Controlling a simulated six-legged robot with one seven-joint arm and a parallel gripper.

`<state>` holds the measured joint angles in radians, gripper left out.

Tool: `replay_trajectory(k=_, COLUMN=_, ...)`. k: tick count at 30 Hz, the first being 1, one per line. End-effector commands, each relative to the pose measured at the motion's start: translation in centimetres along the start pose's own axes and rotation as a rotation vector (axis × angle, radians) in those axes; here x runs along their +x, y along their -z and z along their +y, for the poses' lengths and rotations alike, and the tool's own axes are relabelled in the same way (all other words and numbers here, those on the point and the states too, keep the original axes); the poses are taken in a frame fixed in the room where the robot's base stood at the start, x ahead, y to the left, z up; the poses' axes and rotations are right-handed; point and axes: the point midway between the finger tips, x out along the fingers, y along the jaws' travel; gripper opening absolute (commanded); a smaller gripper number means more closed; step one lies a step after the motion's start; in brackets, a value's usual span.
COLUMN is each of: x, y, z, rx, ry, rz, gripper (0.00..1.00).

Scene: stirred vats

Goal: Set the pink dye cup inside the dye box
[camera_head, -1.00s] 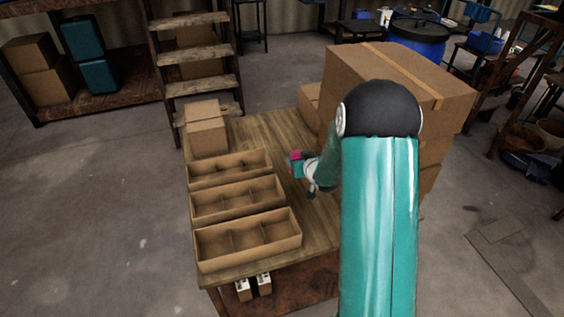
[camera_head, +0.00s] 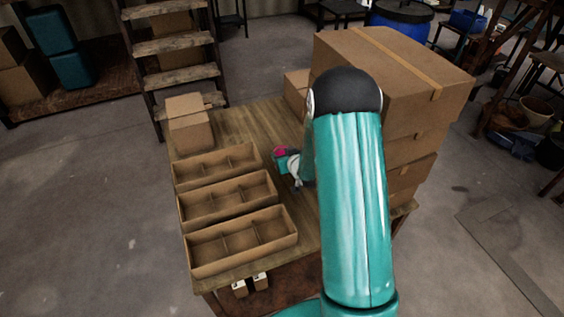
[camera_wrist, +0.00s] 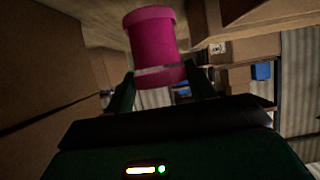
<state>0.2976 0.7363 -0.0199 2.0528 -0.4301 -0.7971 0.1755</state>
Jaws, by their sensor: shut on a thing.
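The pink dye cup (camera_wrist: 155,45) is held between the fingers of my gripper (camera_wrist: 162,88) in the wrist view. In the head view the cup (camera_head: 280,151) is a small pink spot at the tip of my gripper (camera_head: 287,160), to the right of the boxes on the wooden table. Three open cardboard boxes with dividers stand in a row: a far one (camera_head: 203,183), a middle one (camera_head: 214,221) and a near one (camera_head: 229,265). Their visible compartments look empty. I cannot tell which is the dye box. My arm hides part of the table.
A closed carton (camera_head: 191,133) stands at the table's back left. Large stacked cartons (camera_head: 397,70) rise on the right, close to my arm. A wooden step ladder (camera_head: 172,47) stands behind. Bare tabletop (camera_head: 243,122) shows behind the gripper.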

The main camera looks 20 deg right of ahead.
Motion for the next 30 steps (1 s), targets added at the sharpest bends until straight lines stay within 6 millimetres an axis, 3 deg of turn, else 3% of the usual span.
replay_trajectory(k=10, x=2.0, y=-3.7, z=0.0, rx=0.000, ry=0.001, rz=0.001, gripper=0.24)
replay_trajectory(k=22, x=2.5, y=-4.1, z=0.0, rx=0.000, ry=0.000, rz=0.002, gripper=0.24)
replay_trajectory(k=23, x=2.4, y=-4.1, z=0.0, rx=0.000, ry=0.000, rz=0.002, gripper=0.61)
replay_trajectory(k=24, x=2.4, y=-4.1, z=0.0, rx=0.000, ry=0.000, rz=0.002, gripper=0.69)
replay_trajectory(k=26, x=2.4, y=-4.1, z=0.0, rx=0.000, ry=0.000, rz=0.002, gripper=0.77)
replay_trajectory(k=30, x=2.4, y=-4.1, z=0.0, rx=0.000, ry=0.000, rz=0.001, gripper=0.77)
